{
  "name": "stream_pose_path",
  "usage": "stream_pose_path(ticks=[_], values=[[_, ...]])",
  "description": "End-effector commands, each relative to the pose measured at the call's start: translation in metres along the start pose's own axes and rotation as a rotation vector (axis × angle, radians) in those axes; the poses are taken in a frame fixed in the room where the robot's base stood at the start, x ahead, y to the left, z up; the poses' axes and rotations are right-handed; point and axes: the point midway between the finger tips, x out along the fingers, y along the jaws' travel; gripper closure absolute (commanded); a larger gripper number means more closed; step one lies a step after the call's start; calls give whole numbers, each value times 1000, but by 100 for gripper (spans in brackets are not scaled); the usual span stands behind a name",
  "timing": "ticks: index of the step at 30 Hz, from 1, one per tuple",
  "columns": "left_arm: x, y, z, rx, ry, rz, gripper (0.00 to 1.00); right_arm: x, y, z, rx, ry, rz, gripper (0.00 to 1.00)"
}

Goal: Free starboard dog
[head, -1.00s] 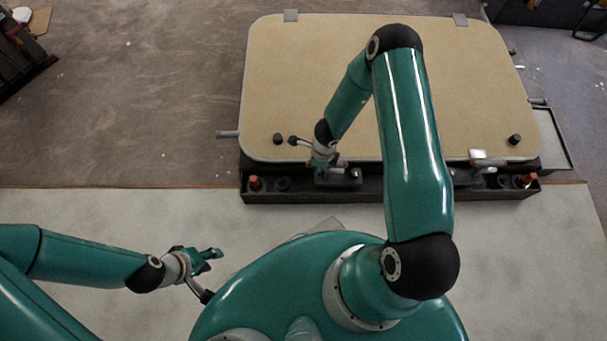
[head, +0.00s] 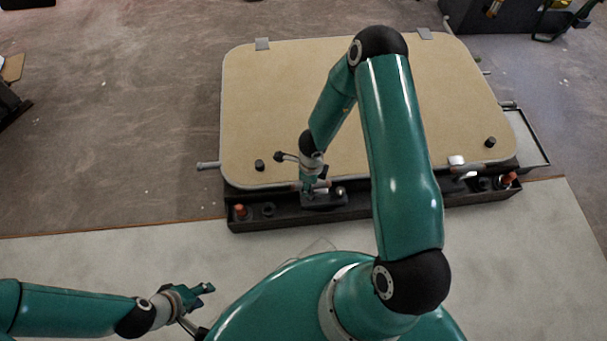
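The tan hatch panel (head: 270,105) lies flat on a dark frame, with latch hardware along its near edge. One latch, a dark block with a bright knob (head: 340,191), sits left of centre. Another, with a pale silver piece (head: 457,161), sits near the right corner. I cannot tell by sight which is the starboard dog. My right gripper (head: 309,192) points down at the left latch, close to or touching it; its fingers are too small to read. My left gripper (head: 201,293) hangs low at the left, away from the hatch, apparently empty; its finger gap is unclear.
Orange-topped fittings stand in the dark sill at left (head: 240,212) and right (head: 508,179). A rod (head: 208,165) sticks out left of the panel. A black knob (head: 490,142) is on the panel's right. The pale floor (head: 110,255) at the left is clear.

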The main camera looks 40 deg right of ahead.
Motion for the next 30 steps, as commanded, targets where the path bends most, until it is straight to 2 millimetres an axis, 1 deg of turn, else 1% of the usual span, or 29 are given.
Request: stream_pose_path(ticks=[1, 3, 9, 12, 18, 30], values=[[0, 0, 0, 0, 0, 0, 60, -10, 0, 2, -3, -6, 0, 54], [1, 0, 0, 0, 0, 0, 60, -23, 1, 5, -5, -15, 5, 54], [1, 0, 0, 0, 0, 0, 60, -49, 3, 9, -13, -30, 17, 54], [1, 0, 0, 0, 0, 0, 60, -58, 4, 11, -17, -33, 21, 54], [1, 0, 0, 0, 0, 0, 60, -67, 5, 13, -19, -37, 27, 54], [2, 0, 0, 0, 0, 0, 60, -68, 5, 13, -21, -38, 28, 54]])
